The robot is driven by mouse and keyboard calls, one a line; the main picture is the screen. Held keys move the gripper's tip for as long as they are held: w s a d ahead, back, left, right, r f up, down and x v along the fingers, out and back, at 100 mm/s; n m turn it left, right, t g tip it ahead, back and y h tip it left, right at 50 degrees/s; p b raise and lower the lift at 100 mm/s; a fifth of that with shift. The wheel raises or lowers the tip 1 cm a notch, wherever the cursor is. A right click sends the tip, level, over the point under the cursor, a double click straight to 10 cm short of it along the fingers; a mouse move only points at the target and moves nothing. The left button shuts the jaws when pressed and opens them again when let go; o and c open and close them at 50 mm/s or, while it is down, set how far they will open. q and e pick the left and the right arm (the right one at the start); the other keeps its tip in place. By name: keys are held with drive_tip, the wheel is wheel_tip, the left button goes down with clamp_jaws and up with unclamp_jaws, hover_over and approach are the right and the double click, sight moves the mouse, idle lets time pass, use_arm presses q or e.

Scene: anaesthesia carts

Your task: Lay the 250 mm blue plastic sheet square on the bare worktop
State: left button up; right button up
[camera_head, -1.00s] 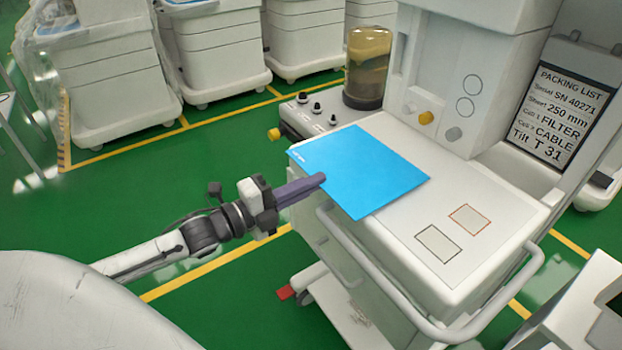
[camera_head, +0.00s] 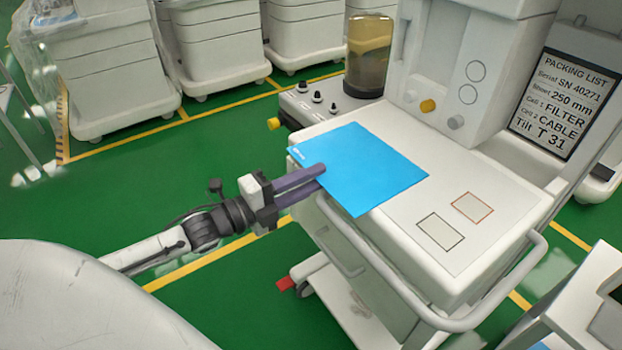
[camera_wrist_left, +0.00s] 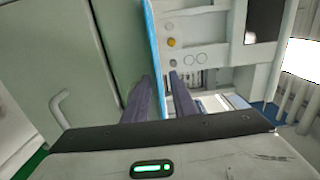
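The blue plastic sheet (camera_head: 368,165) lies over the white worktop (camera_head: 470,240) of the cart, with its near-left part reaching past the worktop's left edge. My left gripper (camera_head: 323,178) is at that overhanging left edge, with its fingers spread apart. One finger shows over the sheet and the other below it. In the left wrist view the sheet (camera_wrist_left: 153,45) shows edge-on as a thin blue strip between the parted fingers (camera_wrist_left: 162,88), closer to the left finger. The sheet hides part of the worktop. My right gripper is not in view.
Two outlined rectangles (camera_head: 440,232) mark the worktop right of the sheet. A handrail (camera_head: 480,318) runs round the cart's front. An amber canister (camera_head: 369,58) and knobbed panel (camera_head: 318,103) stand behind. A packing list (camera_head: 561,104) reads sheet 250 mm, tilt T 31. Other carts (camera_head: 110,75) stand behind.

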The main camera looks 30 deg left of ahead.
use_arm(q)
drive_tip(key=v, duration=1)
drive_tip(key=shift+s+f, duration=0.1)
idle(0.4)
drive_tip(key=s+d+f+n+g+y, duration=0.2)
drive_tip(key=s+d+f+n, duration=0.1)
drive_tip(key=f+n, duration=0.4)
drive_tip(key=s+d+f+n+g+y, duration=0.25)
drive_tip(key=f+n, duration=0.25)
drive_tip(key=f, duration=0.4)
drive_tip(key=s+d+f+n+g, duration=0.1)
drive_tip(key=s+d+f+n, duration=0.2)
drive_tip(key=d, duration=0.3)
drive_tip(key=s+d+f+n+g, duration=0.2)
drive_tip(key=s+d+f+n, duration=0.1)
drive_tip(key=d+f+n, duration=0.2)
drive_tip(key=shift+s+d, duration=0.4)
drive_tip(key=shift+d, duration=0.15)
